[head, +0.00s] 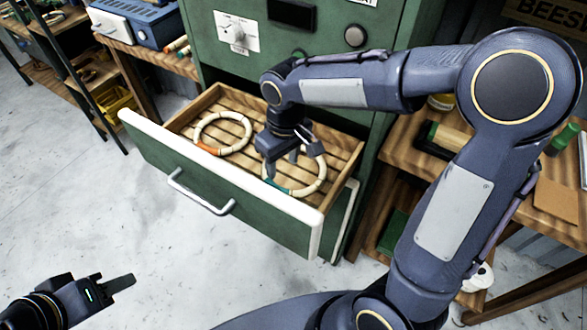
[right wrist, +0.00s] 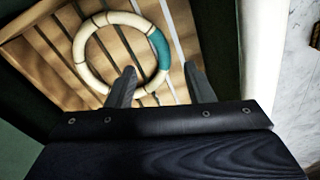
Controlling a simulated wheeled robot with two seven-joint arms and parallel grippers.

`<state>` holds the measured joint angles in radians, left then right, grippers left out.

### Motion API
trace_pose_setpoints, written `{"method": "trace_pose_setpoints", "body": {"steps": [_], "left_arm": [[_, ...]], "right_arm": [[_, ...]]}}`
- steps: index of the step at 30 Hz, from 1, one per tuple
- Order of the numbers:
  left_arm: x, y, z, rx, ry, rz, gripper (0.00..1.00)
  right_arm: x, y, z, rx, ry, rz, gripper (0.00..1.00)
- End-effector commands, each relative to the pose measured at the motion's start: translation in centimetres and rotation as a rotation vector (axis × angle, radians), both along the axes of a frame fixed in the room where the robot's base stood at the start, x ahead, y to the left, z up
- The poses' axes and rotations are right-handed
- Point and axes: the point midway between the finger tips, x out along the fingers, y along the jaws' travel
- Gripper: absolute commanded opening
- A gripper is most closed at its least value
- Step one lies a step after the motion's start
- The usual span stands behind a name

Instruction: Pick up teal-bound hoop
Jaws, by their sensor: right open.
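The teal-bound hoop (head: 322,176) is a cream segmented ring lying on the slatted floor at the right of the open drawer (head: 222,184). Its teal binding (head: 277,187) faces the drawer front, and my right gripper hides part of the ring in the head view. My right gripper (head: 281,166) is open and points down over the hoop's left side. In the right wrist view, the hoop (right wrist: 88,72) lies beyond the two spread fingers (right wrist: 163,90), its teal part between their directions; nothing is gripped. My left gripper (head: 110,288) is at lower left, away from the drawer; its jaw opening is unclear.
An orange-bound hoop (head: 222,133) lies in the drawer's left part. The drawer's pale-topped front and wooden sides surround both hoops. The green cabinet (head: 270,60) stands behind. A cluttered wooden bench (head: 398,150) is at right.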

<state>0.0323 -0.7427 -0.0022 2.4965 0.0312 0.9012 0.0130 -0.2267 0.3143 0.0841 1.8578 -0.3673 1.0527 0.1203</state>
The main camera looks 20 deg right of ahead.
Motion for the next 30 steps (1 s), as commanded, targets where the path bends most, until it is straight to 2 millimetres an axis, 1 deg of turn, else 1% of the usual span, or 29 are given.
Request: {"method": "trace_pose_setpoints", "body": {"steps": [1,3,7,17,21,24,27,30], "left_arm": [[0.0,0.0,-0.1,0.0,0.0,0.0,0.38],[0.0,0.0,-0.1,0.0,0.0,0.0,0.38],[0.0,0.0,-0.2,0.0,0.0,0.0,0.38],[0.0,0.0,-0.1,0.0,0.0,0.0,0.38],[0.0,0.0,0.1,0.0,0.0,0.0,0.38],[0.0,0.0,0.0,0.0,0.0,0.0,0.38],[0.0,0.0,0.0,0.0,0.0,0.0,0.38],[0.0,0.0,0.0,0.0,0.0,0.0,0.38]], "right_arm": [[0.9,1.1,-1.1,-0.022,0.017,0.031,0.48],[1.6,1.8,-1.9,-0.04,0.027,0.054,0.48],[2.1,2.5,-2.8,-0.057,0.037,0.074,0.48],[2.4,2.3,-6.5,-0.06,0.042,0.075,0.48],[2.7,2.0,-8.6,-0.059,0.043,0.074,0.48],[2.7,2.0,-9.9,-0.059,0.04,0.076,0.48],[2.7,2.0,-10.4,-0.059,0.038,0.076,0.48],[2.7,2.0,-10.5,-0.058,0.037,0.076,0.48]]}}
